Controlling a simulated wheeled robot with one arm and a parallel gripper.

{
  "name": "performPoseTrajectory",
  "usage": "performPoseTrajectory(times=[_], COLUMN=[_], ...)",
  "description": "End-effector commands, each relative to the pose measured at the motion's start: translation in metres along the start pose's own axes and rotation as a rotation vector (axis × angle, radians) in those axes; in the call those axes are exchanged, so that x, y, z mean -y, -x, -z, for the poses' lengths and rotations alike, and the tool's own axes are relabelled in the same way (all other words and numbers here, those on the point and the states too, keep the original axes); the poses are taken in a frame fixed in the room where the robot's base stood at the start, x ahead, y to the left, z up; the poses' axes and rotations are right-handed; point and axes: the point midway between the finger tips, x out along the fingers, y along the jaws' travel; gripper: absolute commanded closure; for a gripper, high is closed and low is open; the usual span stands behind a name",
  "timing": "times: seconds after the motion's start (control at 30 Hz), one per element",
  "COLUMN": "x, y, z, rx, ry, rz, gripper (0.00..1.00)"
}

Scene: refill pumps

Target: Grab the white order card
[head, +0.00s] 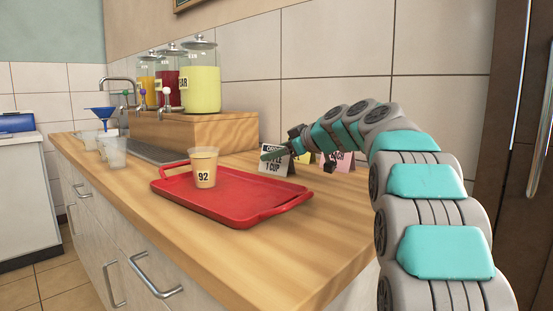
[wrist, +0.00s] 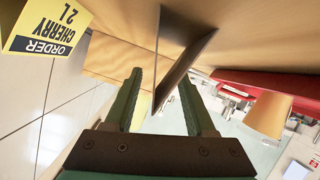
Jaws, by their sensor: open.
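The white order card (head: 274,167) stands on the wooden counter, right of the red tray; "1 CUP" is readable and my gripper hides part of its top. My gripper (head: 267,154) is at the card's upper edge in the head view. In the wrist view my gripper (wrist: 161,75) is open, with two dark green fingers apart. A folded card, shaded grey (wrist: 183,45), shows nearly edge-on between the fingers and looks like the white card. I cannot tell whether either finger touches it.
A yellow card (wrist: 47,30) reading "ORDER CHERRY 2L" stands close by. A pink card (head: 343,160) is farther right. The red tray (head: 235,212) holds a cup (head: 203,167) marked 92. Drink jars (head: 200,88) stand on a wooden box behind. The front right counter is clear.

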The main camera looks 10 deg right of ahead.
Motion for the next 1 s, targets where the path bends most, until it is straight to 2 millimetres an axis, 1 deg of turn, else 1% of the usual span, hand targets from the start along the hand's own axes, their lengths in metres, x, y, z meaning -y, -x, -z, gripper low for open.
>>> performPoseTrajectory(times=[0.17,0.67,1.0], x=[0.0,0.0,0.0001], y=[-0.0002,-0.0003,-0.0004], z=[-0.0001,-0.0003,-0.0007], rx=[0.0,0.001,0.001], ry=[0.0,0.001,0.001], rz=[-0.001,-0.001,0.0], gripper=[0.45,1.0,1.0])
